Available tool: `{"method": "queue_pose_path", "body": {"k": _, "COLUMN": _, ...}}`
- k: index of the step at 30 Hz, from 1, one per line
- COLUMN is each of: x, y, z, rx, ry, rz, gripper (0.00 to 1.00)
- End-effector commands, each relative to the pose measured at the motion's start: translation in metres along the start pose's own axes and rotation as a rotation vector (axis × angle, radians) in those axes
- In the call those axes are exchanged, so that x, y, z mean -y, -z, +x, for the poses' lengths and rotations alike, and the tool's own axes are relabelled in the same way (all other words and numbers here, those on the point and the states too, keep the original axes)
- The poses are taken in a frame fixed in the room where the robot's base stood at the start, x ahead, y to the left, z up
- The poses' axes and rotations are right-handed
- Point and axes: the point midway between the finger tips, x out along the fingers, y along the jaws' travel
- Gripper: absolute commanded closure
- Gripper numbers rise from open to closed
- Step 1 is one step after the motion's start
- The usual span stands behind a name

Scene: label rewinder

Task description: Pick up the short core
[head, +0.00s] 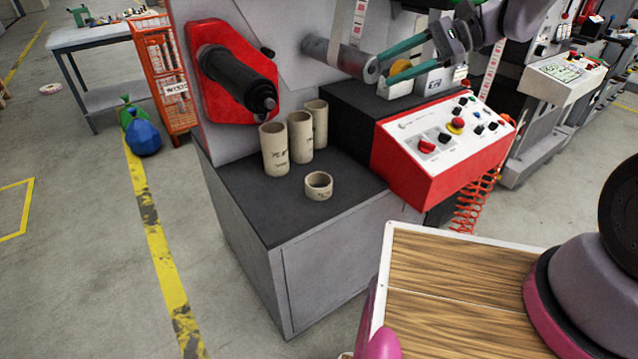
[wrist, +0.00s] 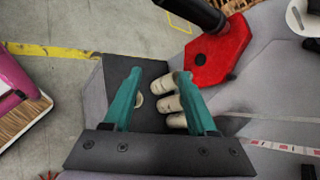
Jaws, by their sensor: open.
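The short core (head: 318,186), a low beige cardboard ring, stands on the dark top of the grey cabinet (head: 243,205), towards its front. In the wrist view a small part of the short core (wrist: 140,100) shows beside the left finger, which hides the rest. My gripper (head: 381,72) is open and empty, above and to the right of the core in the head view, well apart from it. Its teal fingers also show in the wrist view (wrist: 158,73).
Three taller cores, front (head: 274,150), middle (head: 300,140) and back (head: 317,125), stand close behind the short core. A black spindle on a red plate (head: 205,95) juts out above them. A red control box (head: 400,165) stands to the right.

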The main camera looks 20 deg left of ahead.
Motion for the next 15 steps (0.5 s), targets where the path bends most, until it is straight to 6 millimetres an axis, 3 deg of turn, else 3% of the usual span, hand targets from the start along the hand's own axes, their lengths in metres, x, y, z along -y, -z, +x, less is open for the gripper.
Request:
{"method": "queue_pose_path", "body": {"k": 1, "x": 0.0, "y": 0.013, "z": 0.023, "rx": 0.042, "ry": 0.025, "rz": 0.068, "gripper": 0.42}}
{"method": "queue_pose_path", "body": {"k": 8, "x": -0.007, "y": 0.073, "z": 0.113, "rx": 0.143, "ry": 0.185, "rz": 0.36, "gripper": 0.42}}
{"method": "queue_pose_path", "body": {"k": 11, "x": -0.022, "y": 0.106, "z": 0.151, "rx": 0.146, "ry": 0.255, "rz": 0.491, "gripper": 0.42}}
{"method": "queue_pose_path", "body": {"k": 15, "x": -0.058, "y": 0.154, "z": 0.2, "rx": 0.109, "ry": 0.347, "rz": 0.664, "gripper": 0.42}}
